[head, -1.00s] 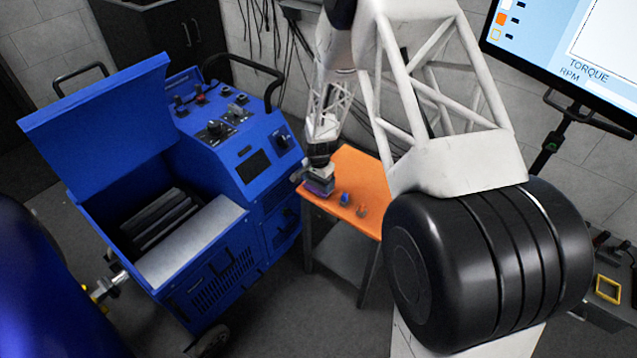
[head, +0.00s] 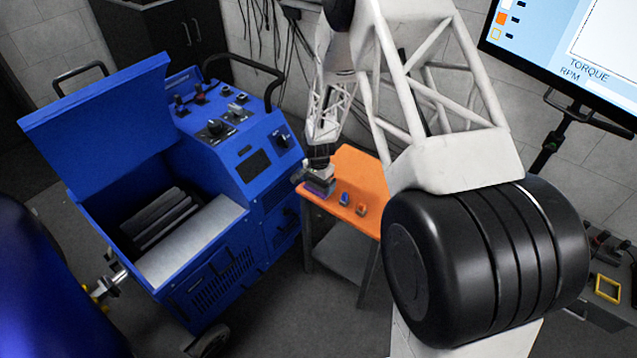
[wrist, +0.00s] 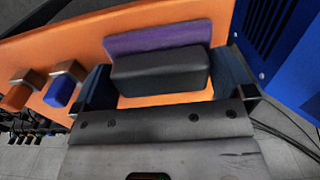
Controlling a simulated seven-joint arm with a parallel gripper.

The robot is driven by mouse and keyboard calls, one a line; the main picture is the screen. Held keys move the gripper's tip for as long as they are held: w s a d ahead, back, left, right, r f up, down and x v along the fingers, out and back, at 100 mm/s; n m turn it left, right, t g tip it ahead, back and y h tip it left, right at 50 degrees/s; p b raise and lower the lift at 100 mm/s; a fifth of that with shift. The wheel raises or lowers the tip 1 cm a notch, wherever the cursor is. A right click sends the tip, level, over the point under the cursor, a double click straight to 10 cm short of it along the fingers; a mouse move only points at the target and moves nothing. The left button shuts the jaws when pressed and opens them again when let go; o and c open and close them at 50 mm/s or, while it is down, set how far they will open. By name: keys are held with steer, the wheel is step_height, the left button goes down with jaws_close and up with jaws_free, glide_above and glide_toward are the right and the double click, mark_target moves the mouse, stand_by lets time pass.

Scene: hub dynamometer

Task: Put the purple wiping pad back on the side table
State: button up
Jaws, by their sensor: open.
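The purple wiping pad (wrist: 158,38) lies on the orange top of the side table (wrist: 150,100), near its edge, with a dark grey block-shaped handle (wrist: 160,72) on it. My gripper (wrist: 165,82) is open, with one finger on each side of the handle and a visible gap to the left finger. Whether the right finger touches the handle is unclear. In the head view my gripper (head: 319,172) is low over the table's left corner, and only a sliver of purple shows beneath it.
The blue dynamometer cabinet (head: 240,150) stands close to the table's left side. The table's far part (head: 355,165) is clear.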

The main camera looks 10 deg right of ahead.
step_height(320, 180, up, 12)
stand_by(0.7)
steer(key=shift+r, duration=0.1)
stand_by(0.6)
steer(key=s+d+r+n+t, duration=0.1)
steer(key=s+d+r+n, duration=0.1)
steer(key=s+r, duration=0.85)
steer(key=s+d+r+n, duration=0.25)
steer(key=s+r, duration=0.45)
steer(key=r, duration=0.7)
steer(key=s+d+r+n, duration=0.1)
steer(key=s+r, duration=0.3)
steer(key=s, duration=0.9)
steer(key=s+d+r+n+t, duration=0.1)
steer(key=s+r, duration=0.4)
steer(key=s, duration=0.9)
steer(key=shift+s+d+n+t, duration=0.15)
steer(key=shift+d+n+t, duration=0.25)
steer(key=shift+n, duration=0.75)
